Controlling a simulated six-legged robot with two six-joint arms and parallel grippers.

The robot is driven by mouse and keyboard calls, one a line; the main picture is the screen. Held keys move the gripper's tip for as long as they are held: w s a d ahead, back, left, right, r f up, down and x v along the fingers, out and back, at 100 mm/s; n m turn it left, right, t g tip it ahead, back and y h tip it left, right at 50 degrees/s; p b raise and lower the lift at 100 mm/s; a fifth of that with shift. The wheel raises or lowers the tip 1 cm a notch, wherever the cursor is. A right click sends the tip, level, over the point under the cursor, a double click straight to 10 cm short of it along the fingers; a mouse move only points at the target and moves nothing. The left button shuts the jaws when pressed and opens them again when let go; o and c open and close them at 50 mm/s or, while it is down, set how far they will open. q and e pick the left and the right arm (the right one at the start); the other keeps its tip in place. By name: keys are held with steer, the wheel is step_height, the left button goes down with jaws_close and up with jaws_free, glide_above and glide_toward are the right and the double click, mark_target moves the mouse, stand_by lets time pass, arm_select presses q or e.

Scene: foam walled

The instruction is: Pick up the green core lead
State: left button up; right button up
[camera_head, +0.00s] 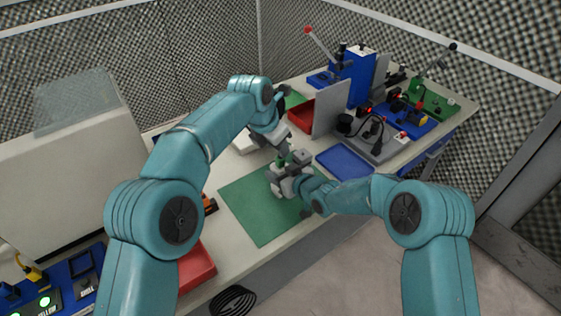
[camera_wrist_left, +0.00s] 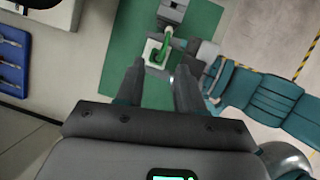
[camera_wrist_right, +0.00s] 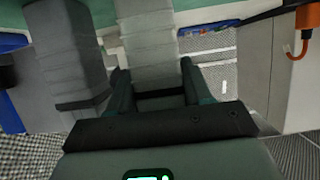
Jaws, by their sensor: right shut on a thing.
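The green core lead (camera_wrist_left: 167,45) shows in the left wrist view as a short bright green piece by a small white block (camera_wrist_left: 153,53), above the green mat (camera_wrist_left: 120,60). My left gripper (camera_wrist_left: 158,82) is open, its two fingers apart and pointing toward the lead with a gap between. In the head view my right gripper (camera_head: 285,172) is over the green mat, close below my left gripper (camera_head: 280,140). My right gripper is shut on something. In the right wrist view a pale grey body lies between its fingers (camera_wrist_right: 155,85); what exactly is held is unclear.
A blue tray (camera_head: 345,161) lies right of the mat. A grey upright panel (camera_head: 330,108) and red bin (camera_head: 301,115) stand behind. Another red bin (camera_head: 196,265) is at the front left. Blue and green fixtures fill the table's far right.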

mark_target(280, 161)
arm_select(q)
steer(key=x, duration=0.5)
steer(key=shift+w, duration=0.2)
steer(key=shift+s+r, duration=0.1)
steer(key=shift+s, duration=0.05)
arm_select(e)
steer(key=shift+s+r, duration=0.1)
arm_select(q)
steer(key=c, duration=0.4)
jaws_close()
